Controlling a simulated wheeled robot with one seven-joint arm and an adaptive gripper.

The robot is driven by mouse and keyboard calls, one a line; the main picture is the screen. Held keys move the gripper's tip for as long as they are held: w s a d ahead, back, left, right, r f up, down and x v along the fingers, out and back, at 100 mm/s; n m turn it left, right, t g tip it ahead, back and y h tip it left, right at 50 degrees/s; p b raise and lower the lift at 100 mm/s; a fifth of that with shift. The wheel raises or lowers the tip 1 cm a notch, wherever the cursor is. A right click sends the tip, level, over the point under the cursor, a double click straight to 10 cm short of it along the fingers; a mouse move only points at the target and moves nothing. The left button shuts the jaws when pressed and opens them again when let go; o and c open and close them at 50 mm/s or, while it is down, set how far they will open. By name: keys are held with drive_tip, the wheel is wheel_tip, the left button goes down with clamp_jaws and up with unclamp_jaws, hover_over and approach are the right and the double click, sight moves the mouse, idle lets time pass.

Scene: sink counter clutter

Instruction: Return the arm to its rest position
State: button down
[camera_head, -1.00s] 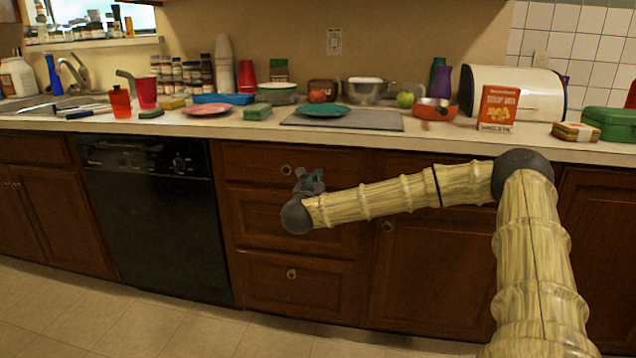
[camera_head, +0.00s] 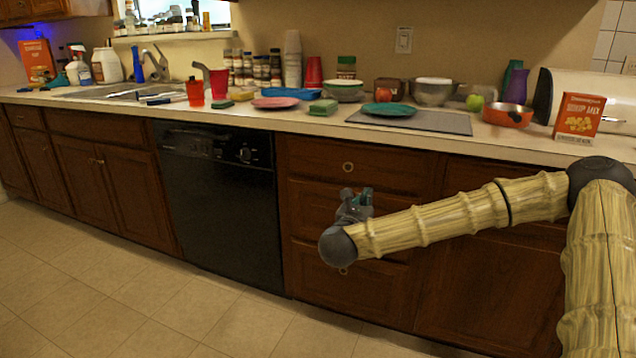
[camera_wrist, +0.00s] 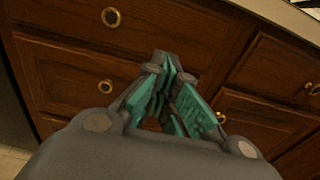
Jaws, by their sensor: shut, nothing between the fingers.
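My gripper (camera_head: 357,195) is in front of the wooden drawers, below the counter top, with nothing in it. In the wrist view my gripper (camera_wrist: 166,62) has its teal-padded fingers closed together at the tips. The fingers point toward the drawer fronts (camera_wrist: 70,75). My arm reaches in from the right side of the head view, bent at the elbow, with the forearm running left and slightly down. I cannot tell how far the fingertips are from the drawers.
The counter (camera_head: 300,117) holds a red pan (camera_head: 507,116), an orange box (camera_head: 579,118), a grey mat (camera_head: 440,121), plates and cups. A black dishwasher (camera_head: 220,205) is left of the drawers. The tiled floor (camera_head: 110,285) is clear at the left.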

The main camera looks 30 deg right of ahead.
drive_tip(key=s+a+f+n+t+y, duration=0.2)
drive_tip(key=a+f+n+y, duration=0.8)
drive_tip(key=a+f+n, duration=1.05)
drive_tip(key=s+a+f+n+g+y, duration=0.25)
drive_tip(key=s+a+f+n, duration=0.3)
drive_tip(key=s+f, duration=0.45)
drive_tip(key=s+a+f+n+g+y, duration=0.2)
drive_tip(key=s+a+f+n+g, duration=0.2)
drive_tip(key=s+f+n, duration=0.55)
drive_tip(key=s+d+f+n+g, duration=0.2)
drive_tip(key=s+f+n+g, duration=0.25)
drive_tip(key=s, duration=0.65)
drive_tip(key=s+d+f+n+g, duration=0.25)
drive_tip(key=s+f+n, duration=0.25)
drive_tip(key=s, duration=0.5)
wheel_tip(320, 180, up, 30)
drive_tip(key=p, duration=2.9)
drive_tip(key=shift+a+f+h, duration=0.15)
drive_tip(key=shift+f+h, duration=0.1)
drive_tip(key=shift+h, duration=0.2)
